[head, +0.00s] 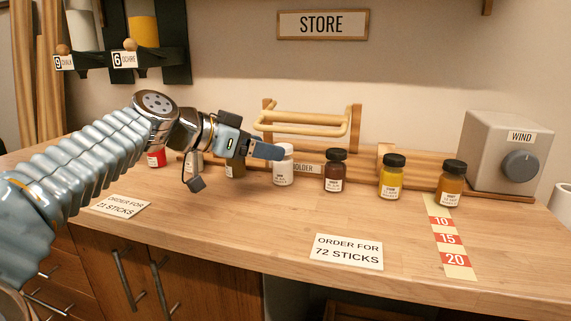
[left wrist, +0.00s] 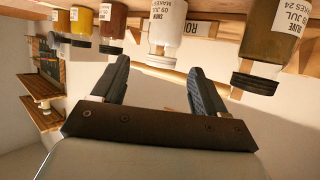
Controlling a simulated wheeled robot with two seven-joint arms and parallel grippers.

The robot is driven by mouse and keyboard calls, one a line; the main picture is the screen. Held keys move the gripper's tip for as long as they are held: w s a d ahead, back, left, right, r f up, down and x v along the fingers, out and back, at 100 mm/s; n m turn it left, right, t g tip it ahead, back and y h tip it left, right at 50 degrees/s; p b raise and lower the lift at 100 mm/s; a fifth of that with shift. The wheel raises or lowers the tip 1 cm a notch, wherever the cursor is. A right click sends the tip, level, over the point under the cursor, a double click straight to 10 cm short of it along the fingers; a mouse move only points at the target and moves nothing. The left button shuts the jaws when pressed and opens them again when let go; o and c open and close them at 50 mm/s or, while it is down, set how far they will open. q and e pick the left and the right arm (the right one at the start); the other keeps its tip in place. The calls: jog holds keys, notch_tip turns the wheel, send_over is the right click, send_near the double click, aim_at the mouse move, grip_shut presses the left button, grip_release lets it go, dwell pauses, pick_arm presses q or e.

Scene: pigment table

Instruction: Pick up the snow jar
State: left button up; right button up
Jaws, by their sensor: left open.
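The snow jar is the white one with a white lid (head: 283,168), standing upright on the table near the wooden holder. In the left wrist view, which is upside down, the white jar (left wrist: 167,28) shows ahead, its lid between the two fingertips in the picture. Its label appears to read SNOW. My left gripper (head: 232,167) is open and empty. One finger ends just left of the jar's lid in the head view; I cannot tell whether they touch. The fingers also show in the left wrist view (left wrist: 160,72). My right gripper is out of view.
An olive jar (head: 235,168) stands left of the white jar, partly behind my gripper. A red jar (head: 157,159) is farther left. Brown (head: 335,174), yellow (head: 391,180) and amber (head: 452,186) jars stand to the right. The wooden holder (head: 366,158) runs behind. The table front is mostly clear.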

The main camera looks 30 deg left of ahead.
aim_at(289, 151)
pick_arm(q)
jog(key=shift+x, duration=1.2)
jog(key=shift+p+x, duration=0.9)
jog(key=shift+x, duration=1.85)
jog(key=shift+w+a+r, duration=0.1)
jog(key=shift+w+r, duration=0.05)
jog(key=shift+r, duration=0.05)
jog(key=c, duration=1.2)
